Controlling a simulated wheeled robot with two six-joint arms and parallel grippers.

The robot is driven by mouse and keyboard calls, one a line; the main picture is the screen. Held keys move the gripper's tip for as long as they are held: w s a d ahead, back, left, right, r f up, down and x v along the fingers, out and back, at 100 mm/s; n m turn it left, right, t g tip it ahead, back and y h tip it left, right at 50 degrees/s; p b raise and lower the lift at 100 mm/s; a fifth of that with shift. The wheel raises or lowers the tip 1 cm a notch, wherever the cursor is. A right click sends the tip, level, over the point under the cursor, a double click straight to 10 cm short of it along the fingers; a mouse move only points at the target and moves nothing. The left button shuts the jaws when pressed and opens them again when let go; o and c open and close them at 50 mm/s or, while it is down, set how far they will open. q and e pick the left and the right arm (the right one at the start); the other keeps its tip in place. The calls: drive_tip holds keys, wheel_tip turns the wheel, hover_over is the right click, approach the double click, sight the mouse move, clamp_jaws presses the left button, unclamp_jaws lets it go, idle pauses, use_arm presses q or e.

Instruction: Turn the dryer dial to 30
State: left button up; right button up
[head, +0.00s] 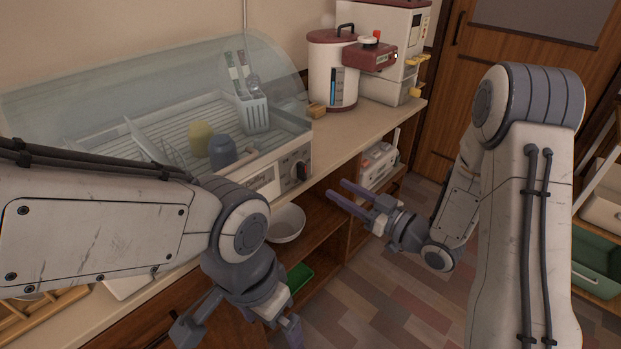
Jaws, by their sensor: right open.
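The dish dryer (262,184) stands on the counter at the left, with a clear lid and a white front panel. Its dark round dial (300,170) is at the right end of that panel; its numbers are too small to read. My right gripper (335,188) is open and empty, its two purple-grey fingers pointing left toward the dial. It looks a little right of and below the dial, apart from it. My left gripper (238,336) is at the bottom of the view, its fingers spread wide with nothing between them. My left arm hides part of the dryer's front.
Inside the dryer are a yellow cup (200,138), a blue cup (222,150) and a cutlery holder (254,114). A water boiler (331,75) stands at the back. A white bowl (287,223) sits on the shelf below.

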sight(306, 170)
drive_tip(key=x, duration=1)
drive_tip(key=shift+w+a+p, duration=0.1)
drive_tip(key=shift+p, duration=0.25)
clamp_jaws()
